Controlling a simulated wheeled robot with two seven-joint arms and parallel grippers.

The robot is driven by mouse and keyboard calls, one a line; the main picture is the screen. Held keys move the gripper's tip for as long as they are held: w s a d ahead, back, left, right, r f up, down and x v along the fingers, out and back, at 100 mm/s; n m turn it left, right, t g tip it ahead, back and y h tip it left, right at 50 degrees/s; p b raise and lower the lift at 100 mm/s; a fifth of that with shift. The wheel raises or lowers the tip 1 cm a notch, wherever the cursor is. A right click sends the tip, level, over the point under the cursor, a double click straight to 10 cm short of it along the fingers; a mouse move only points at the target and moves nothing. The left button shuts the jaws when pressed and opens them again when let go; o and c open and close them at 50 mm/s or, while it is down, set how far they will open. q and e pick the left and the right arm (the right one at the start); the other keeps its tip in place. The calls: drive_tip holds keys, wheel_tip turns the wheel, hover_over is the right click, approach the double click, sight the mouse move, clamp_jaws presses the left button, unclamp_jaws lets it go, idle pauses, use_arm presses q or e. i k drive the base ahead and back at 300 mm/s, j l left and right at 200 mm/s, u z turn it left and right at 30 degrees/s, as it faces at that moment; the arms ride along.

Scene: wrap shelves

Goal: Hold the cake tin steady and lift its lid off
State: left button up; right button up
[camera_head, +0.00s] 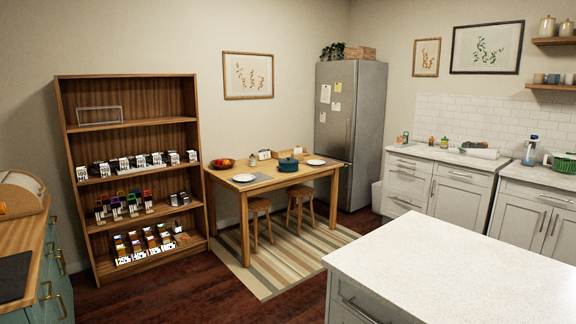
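I cannot make out a cake tin for certain in the head view. A round blue lidded vessel (288,164) stands on the small wooden table at the far wall; it looks more like a pot, and its lid appears to be on. Neither my left nor my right gripper is in view.
A white-topped island (440,270) fills the lower right. A wooden shelf unit (128,102) with several rows of small items stands at the left. The dining table (240,184) has stools beneath it. A striped rug (290,262) and floor lie between. A grey fridge (350,130) stands behind.

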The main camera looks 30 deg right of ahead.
sight(288, 160)
drive_tip(key=i+l+z, duration=0.1)
drive_tip(key=i, duration=0.4)
drive_tip(key=i+l+z, duration=0.1)
drive_tip(key=i+l, duration=0.2)
drive_tip(key=i, duration=0.2)
drive_tip(key=i+l+z, duration=0.15)
drive_tip(key=i, duration=0.35)
drive_tip(key=i+z, duration=0.2)
drive_tip(key=i, duration=0.3)
drive_tip(key=i+j+z, duration=0.2)
drive_tip(key=i, duration=0.25)
drive_tip(key=i+z, duration=0.15)
drive_tip(key=i, duration=0.35)
drive_tip(key=i+j+z, duration=0.2)
drive_tip(key=i, duration=0.3)
drive_tip(key=i+l+z, duration=0.35)
drive_tip(key=i, duration=0.5)
drive_tip(key=i+z, duration=0.35)
drive_tip(key=i, duration=0.45)
